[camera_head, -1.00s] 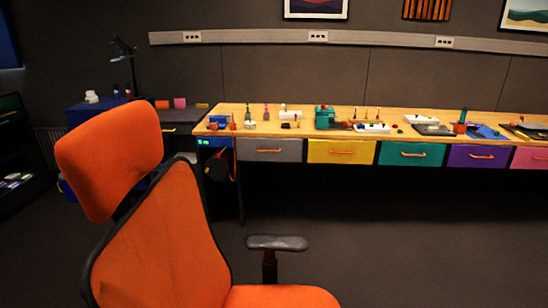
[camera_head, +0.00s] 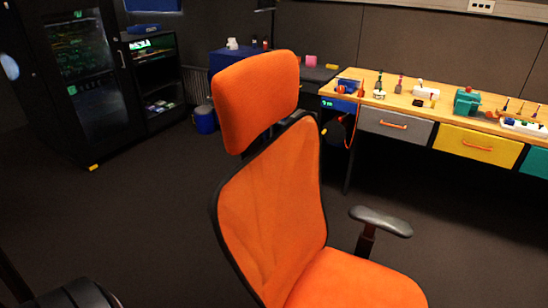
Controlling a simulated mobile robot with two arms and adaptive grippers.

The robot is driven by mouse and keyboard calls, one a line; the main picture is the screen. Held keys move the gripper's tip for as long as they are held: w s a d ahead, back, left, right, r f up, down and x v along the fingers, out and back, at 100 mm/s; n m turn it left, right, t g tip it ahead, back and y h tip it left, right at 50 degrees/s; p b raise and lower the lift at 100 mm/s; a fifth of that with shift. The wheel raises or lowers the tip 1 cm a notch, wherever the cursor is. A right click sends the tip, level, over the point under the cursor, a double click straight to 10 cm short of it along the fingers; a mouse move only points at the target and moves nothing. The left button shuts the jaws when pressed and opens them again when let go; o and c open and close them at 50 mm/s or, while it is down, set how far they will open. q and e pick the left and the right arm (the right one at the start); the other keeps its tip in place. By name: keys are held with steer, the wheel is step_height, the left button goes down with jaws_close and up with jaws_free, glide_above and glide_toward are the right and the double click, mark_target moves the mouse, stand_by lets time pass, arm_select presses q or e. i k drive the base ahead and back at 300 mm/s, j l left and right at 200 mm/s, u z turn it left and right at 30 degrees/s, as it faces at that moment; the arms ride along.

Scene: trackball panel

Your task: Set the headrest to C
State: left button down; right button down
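The orange office chair (camera_head: 272,205) stands in the middle of the view, its seat (camera_head: 355,280) pointing to the lower right. Its orange headrest (camera_head: 257,97) sits above the mesh backrest on a dark stem (camera_head: 264,138), with a small gap between headrest and backrest. The headrest is tilted a little in the picture. No letter or setting mark on the headrest is readable. A dark armrest (camera_head: 380,221) shows on the chair's far side. Neither of my grippers can be made out. Nothing is seen touching the chair.
A long workbench (camera_head: 350,76) with coloured drawers stands behind the chair at the right. A blue cabinet (camera_head: 230,60) and a blue bin (camera_head: 204,119) are behind it. A black glass-door cabinet (camera_head: 75,75) is at the left. The floor (camera_head: 130,205) left of the chair is clear.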

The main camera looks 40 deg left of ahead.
mark_target(252, 95)
steer(key=u, duration=1.3)
steer(key=k+j+u, duration=0.1)
steer(key=u, duration=0.4)
steer(key=k+j+u, duration=0.2)
steer(key=u, duration=0.3)
